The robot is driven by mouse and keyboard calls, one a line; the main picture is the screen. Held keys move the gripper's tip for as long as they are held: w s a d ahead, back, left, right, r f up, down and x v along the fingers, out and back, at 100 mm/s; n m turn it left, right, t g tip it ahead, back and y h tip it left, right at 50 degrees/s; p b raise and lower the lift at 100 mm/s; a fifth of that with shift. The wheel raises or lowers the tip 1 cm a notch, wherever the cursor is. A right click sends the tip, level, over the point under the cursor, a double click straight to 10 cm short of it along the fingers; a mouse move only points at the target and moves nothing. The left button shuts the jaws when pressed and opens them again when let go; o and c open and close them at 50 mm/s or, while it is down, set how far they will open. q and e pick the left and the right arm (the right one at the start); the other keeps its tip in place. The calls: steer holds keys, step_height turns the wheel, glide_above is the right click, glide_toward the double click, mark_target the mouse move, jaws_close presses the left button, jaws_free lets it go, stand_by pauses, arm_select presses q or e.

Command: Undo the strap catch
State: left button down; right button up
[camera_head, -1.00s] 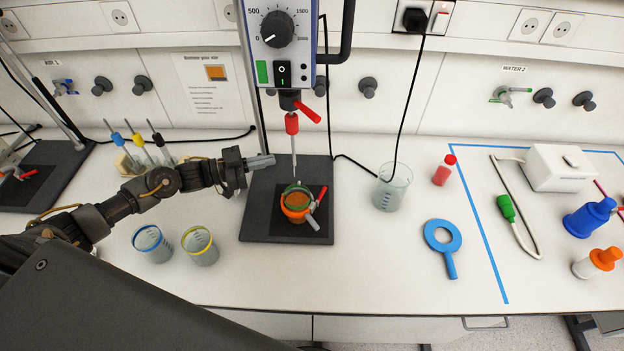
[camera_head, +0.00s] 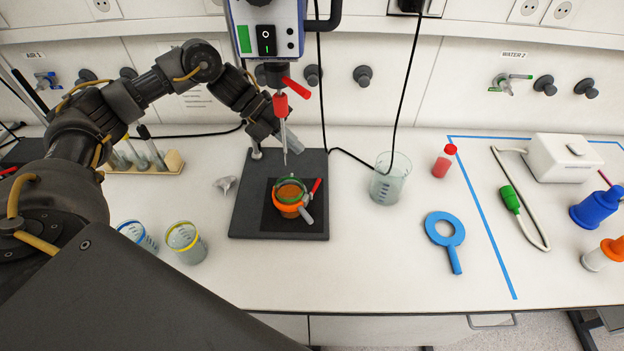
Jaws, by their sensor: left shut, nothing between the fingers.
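A beaker with a green rim and orange contents (camera_head: 290,186) stands on the dark stirrer base (camera_head: 250,222). An orange strap (camera_head: 289,208) goes around it. The strap catch, a grey lever with a red tip (camera_head: 316,187), sticks up at the beaker's right side. My left gripper (camera_head: 295,147) is shut and empty, pointing down and right above and behind the beaker, close to the stirrer shaft (camera_head: 283,136). It is apart from the catch. Whether it touches the shaft I cannot tell. My right gripper is not in view.
The stirrer head (camera_head: 265,35) with a red lever (camera_head: 297,87) hangs above the beaker. Two beakers, yellow-rimmed (camera_head: 187,243) and blue-rimmed (camera_head: 138,236), stand to the left. The bench in front is clear.

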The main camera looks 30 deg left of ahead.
mark_target(315, 187)
arm_select(q)
steer(key=shift+m+g+y, duration=0.4)
steer(key=shift+m+y, duration=0.2)
steer(key=shift+m, duration=0.3)
steer(key=d+f+p, duration=0.1)
steer(key=f, duration=0.1)
steer(key=s+d+f+p, duration=0.1)
steer(key=f, duration=0.1)
steer(key=d+f+p, duration=0.2)
steer(key=f, duration=0.1)
steer(key=shift+s, duration=0.15)
steer(key=shift+d+f, duration=0.2)
steer(key=shift+f, duration=0.25)
